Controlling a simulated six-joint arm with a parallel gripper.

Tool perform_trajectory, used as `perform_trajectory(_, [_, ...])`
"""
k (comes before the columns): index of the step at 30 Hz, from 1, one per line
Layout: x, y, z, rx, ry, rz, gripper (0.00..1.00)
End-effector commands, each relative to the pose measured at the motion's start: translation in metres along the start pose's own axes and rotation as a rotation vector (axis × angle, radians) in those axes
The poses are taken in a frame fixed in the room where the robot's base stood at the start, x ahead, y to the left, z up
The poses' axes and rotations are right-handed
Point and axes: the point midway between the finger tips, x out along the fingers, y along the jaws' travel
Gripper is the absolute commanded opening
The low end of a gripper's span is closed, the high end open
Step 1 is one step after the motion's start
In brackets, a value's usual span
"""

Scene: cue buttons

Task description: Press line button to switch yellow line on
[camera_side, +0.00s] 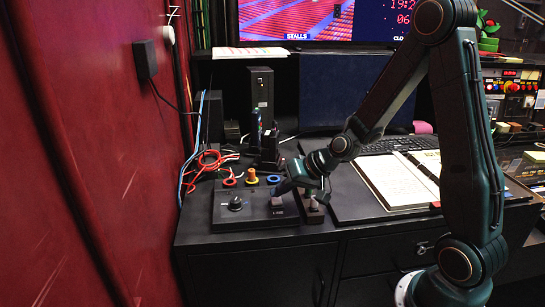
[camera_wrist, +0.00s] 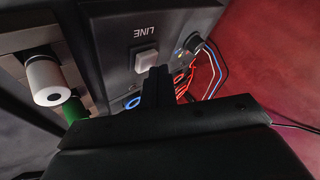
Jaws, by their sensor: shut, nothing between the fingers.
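The line button (camera_wrist: 146,61) is a pale square key beside the upside-down word LINE on the dark control box (camera_wrist: 110,40) in the wrist view. In the side view the button (camera_side: 277,201) sits at the right end of the box (camera_side: 252,220). My gripper (camera_side: 282,188) is shut and empty, with its tips just above and behind the button. In the wrist view the shut fingers (camera_wrist: 158,72) end close beside the button; contact cannot be told. I see no lit yellow line that I can identify.
A black knob (camera_side: 235,203) stands on the box's left side. An open binder (camera_side: 398,182) lies farther right.

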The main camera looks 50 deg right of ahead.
Motion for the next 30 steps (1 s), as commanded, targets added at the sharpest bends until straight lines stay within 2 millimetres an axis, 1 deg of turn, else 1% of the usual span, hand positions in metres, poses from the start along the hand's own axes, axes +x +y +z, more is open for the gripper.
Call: perform_trajectory(30, [0.0061,0.0045,0.0049,0.001,-0.002,0.000,0.00])
